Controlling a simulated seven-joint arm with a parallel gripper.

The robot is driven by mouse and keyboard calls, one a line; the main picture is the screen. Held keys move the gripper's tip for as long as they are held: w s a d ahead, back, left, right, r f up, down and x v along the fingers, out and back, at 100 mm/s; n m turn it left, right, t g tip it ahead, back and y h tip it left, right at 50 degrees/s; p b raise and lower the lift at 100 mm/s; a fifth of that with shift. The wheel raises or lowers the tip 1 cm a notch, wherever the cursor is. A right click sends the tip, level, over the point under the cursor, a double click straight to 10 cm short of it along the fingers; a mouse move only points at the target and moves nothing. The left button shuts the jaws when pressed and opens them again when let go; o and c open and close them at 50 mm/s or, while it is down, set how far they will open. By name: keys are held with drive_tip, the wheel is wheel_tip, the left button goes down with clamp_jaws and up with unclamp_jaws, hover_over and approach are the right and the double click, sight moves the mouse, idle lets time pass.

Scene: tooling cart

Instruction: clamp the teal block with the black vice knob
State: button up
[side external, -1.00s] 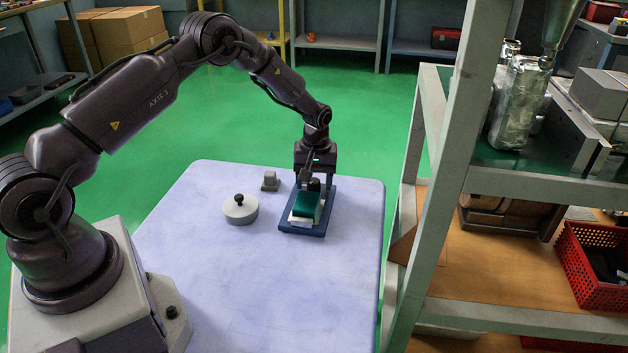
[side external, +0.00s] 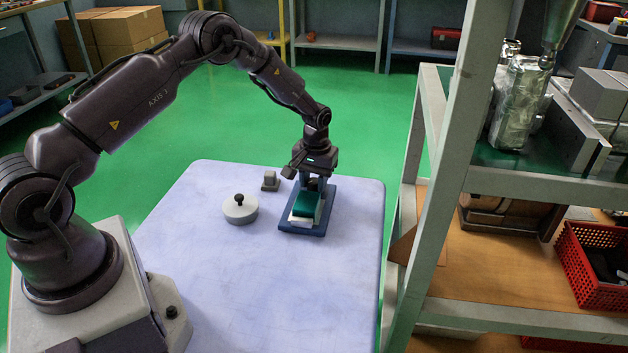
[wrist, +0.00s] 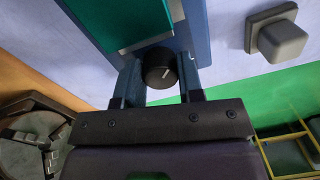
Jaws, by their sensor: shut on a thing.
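The teal block (side external: 306,198) sits in the vice, whose blue base (side external: 303,231) lies on the far right part of the table. In the wrist view the teal block (wrist: 112,22) shows at the top, beside a pale vice part. My gripper is shut on the knob at the far end of the vice. In the side view my gripper (side external: 314,180) hides most of the knob.
A round pale lidded thing with a dark knob (side external: 240,211) stands left of the vice. A small grey block on a base (side external: 270,181) stands behind it. A shelf rack (side external: 445,175) rises right of the table. The front of the table (side external: 250,290) is clear.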

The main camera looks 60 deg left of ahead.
sight(316, 182)
idle(0.3)
drive_tip(key=o, duration=0.9)
drive_tip(key=r, duration=1.3)
drive_tip(key=shift+w+d, duration=0.1)
drive_tip(key=shift+d, duration=0.15)
drive_tip(key=shift+c, duration=0.2)
